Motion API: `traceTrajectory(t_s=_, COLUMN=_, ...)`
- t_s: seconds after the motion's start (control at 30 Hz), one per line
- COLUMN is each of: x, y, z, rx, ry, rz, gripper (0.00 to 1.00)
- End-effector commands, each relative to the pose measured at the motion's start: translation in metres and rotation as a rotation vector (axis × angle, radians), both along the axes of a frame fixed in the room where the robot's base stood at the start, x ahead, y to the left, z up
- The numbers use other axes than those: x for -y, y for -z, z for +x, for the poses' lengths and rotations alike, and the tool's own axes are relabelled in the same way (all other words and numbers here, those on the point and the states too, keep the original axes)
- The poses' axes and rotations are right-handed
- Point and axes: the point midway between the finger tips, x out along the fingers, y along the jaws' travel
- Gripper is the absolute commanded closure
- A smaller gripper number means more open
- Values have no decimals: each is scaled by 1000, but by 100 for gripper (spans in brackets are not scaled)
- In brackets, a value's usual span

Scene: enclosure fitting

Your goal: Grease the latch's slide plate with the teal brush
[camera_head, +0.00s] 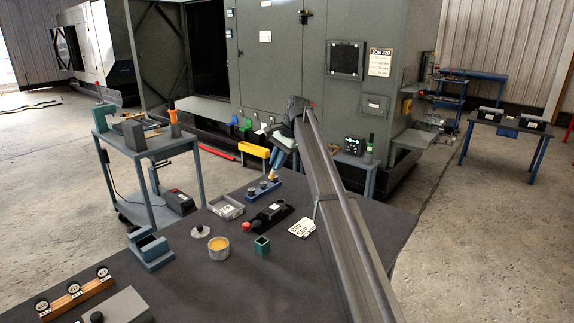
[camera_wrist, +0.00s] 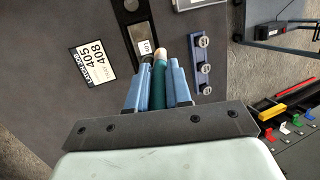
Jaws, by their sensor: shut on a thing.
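My gripper (camera_head: 279,160) is over the far part of the dark table and points down. In the wrist view its blue fingers (camera_wrist: 159,84) are shut on the teal brush (camera_wrist: 159,77), whose pale tip sticks out past them. The black latch (camera_head: 265,217) lies on the table with a red knob at its near left end. Its pale, labelled slide plate (camera_head: 275,207) also shows in the wrist view (camera_wrist: 146,47), right beside the brush tip. I cannot tell whether the tip touches it. The round tub with yellow-orange contents (camera_head: 219,248) stands nearer on the table.
A blue rail with several knobs (camera_head: 262,189) lies close beyond the latch. A teal square cup (camera_head: 262,246), a white number card (camera_head: 302,228), a grey tray (camera_head: 226,207) and a blue-grey block (camera_head: 149,250) are nearby. The table's right front is clear.

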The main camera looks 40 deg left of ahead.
Motion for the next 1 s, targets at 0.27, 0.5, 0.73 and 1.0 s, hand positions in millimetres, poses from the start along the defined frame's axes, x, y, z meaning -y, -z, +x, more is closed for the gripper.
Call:
traceTrajectory(t_s=0.27, x=1, y=18, z=0, rx=0, ry=1, rz=-1, gripper=100)
traceTrajectory(t_s=0.5, x=1, y=40, z=0, rx=-1, ry=0, rz=-1, gripper=100)
traceTrajectory(t_s=0.73, x=0, y=49, z=0, rx=0, ry=1, rz=0, gripper=100)
traceTrajectory(t_s=1.0, x=0, y=46, z=0, rx=0, ry=0, rz=0, gripper=100)
